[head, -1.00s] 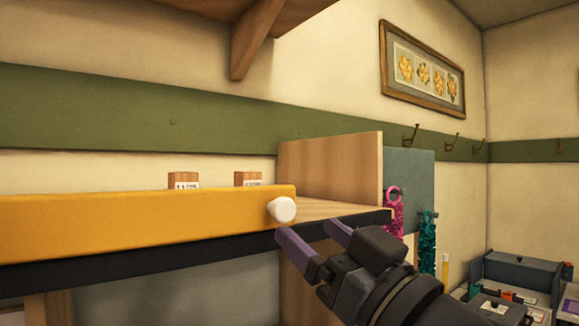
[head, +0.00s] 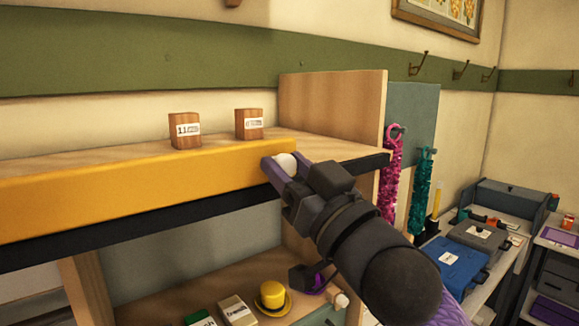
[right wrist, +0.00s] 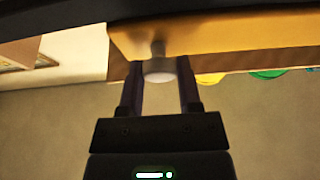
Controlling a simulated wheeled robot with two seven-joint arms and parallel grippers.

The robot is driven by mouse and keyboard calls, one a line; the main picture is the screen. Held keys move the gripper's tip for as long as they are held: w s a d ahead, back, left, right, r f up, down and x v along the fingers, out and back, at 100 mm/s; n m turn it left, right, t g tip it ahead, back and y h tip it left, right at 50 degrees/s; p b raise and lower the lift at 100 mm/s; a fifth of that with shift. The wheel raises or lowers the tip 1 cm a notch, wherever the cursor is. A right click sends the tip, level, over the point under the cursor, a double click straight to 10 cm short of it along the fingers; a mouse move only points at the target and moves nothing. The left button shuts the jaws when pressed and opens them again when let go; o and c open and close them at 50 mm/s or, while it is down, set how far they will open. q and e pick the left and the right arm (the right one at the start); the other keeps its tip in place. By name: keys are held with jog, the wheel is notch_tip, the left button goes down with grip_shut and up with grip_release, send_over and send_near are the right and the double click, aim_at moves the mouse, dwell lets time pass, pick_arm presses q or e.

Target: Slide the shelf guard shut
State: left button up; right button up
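The shelf guard (head: 130,185) is a long yellow-orange bar along the front of the upper shelf. Its right end stops short of the shelf's right end, so a stretch of shelf front is uncovered there. A white round knob (head: 286,162) sits near that end; it also shows in the right wrist view (right wrist: 160,74). My right gripper (head: 276,170) is at the knob, with its purple fingers apart on either side of it. In the right wrist view the fingers do not look closed on the knob; contact is unclear. My left gripper is out of view.
Two wooden blocks with labels (head: 185,131) stand on the shelf behind the guard. A wooden panel (head: 335,110) rises at the shelf's right end. Pink (head: 390,180) and teal garlands hang beyond it. A lower shelf holds a small yellow hat (head: 272,297) and boxes.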

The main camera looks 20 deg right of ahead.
grip_shut()
dwell(1.0)
